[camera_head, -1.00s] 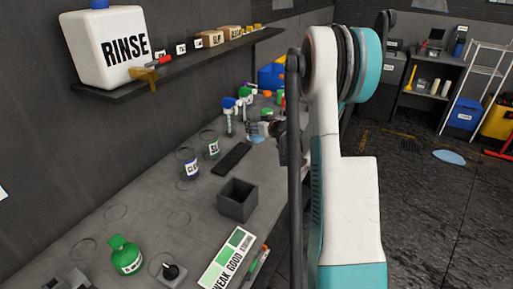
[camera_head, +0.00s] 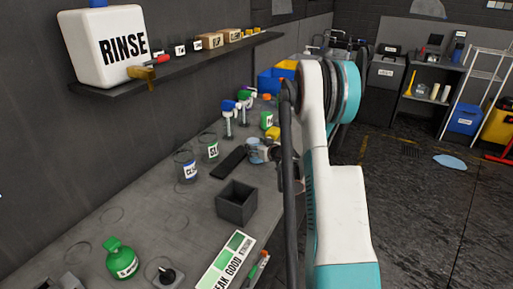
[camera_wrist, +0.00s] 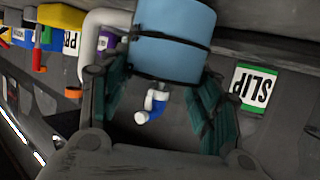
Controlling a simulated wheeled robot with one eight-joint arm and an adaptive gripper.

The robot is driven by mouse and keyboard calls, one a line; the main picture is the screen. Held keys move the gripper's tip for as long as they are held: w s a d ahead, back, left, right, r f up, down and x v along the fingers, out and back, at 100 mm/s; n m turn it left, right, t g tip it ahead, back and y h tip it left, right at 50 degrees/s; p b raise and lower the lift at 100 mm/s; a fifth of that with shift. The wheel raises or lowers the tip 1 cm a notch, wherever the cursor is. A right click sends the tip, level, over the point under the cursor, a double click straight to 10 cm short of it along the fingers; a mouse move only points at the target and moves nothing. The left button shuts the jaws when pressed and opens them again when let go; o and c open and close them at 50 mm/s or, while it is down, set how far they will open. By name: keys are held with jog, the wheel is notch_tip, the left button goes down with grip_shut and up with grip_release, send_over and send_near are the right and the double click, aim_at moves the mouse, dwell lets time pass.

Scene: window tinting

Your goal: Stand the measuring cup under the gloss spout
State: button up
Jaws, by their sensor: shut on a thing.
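My gripper (camera_head: 268,148) is shut on a light blue, see-through cup (camera_head: 255,154), the likely measuring cup, above the bench on the far side of the black box. In the wrist view the cup (camera_wrist: 174,38) sits between the two dark finger pads of my gripper (camera_wrist: 162,82). Two pump or spray heads, one blue (camera_head: 228,106) and one green (camera_head: 244,95), stand beyond it near the wall. I cannot read which one is gloss. A blue and white nozzle (camera_wrist: 153,105) shows between the fingers in the wrist view.
Jars labelled CL (camera_head: 187,168) and SL (camera_head: 210,150) stand near the wall beside a flat black pad (camera_head: 229,162). An open black box (camera_head: 236,203) and a green bottle (camera_head: 121,259) stand nearer. A SLIP label (camera_wrist: 253,90) shows in the wrist view. The bench front is partly clear.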

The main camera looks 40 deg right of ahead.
jog(key=shift+f, duration=0.15)
jog(key=o, duration=1.2)
